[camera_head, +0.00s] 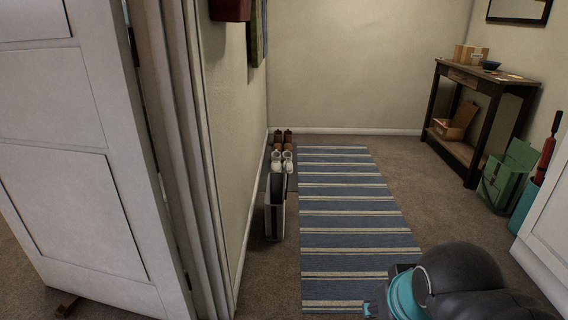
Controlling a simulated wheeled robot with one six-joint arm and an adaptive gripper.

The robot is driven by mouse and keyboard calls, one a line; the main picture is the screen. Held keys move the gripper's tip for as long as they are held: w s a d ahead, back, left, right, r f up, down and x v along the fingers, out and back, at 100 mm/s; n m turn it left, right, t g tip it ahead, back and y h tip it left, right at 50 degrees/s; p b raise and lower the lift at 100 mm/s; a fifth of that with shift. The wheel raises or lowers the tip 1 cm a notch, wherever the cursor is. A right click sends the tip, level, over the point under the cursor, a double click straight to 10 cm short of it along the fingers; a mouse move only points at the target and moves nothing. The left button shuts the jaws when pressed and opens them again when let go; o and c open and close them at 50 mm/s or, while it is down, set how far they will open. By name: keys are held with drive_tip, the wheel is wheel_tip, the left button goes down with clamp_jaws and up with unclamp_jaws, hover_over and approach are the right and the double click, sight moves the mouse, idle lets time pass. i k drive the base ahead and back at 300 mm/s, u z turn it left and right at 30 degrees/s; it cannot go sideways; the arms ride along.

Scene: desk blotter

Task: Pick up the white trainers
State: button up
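The white trainers (288,160) stand side by side on the floor along the left wall, beside the striped rug. They are small in view, and their lower part is partly hidden by a slim upright box in front. My arm shows at the lower right as a dark rounded link with a teal band, far from the trainers. My gripper's fingers cannot be made out.
Brown shoes (283,137) stand just behind the trainers. An upright white and dark box (275,221) stands in front. A blue striped rug (345,230) covers the middle floor. An open door (75,150) fills the left; a console table (485,85) and green box (508,175) are right.

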sight(276, 165)
drive_tip(key=z, duration=0.35)
drive_tip(key=i, duration=4.95)
drive_tip(key=u, duration=2.55)
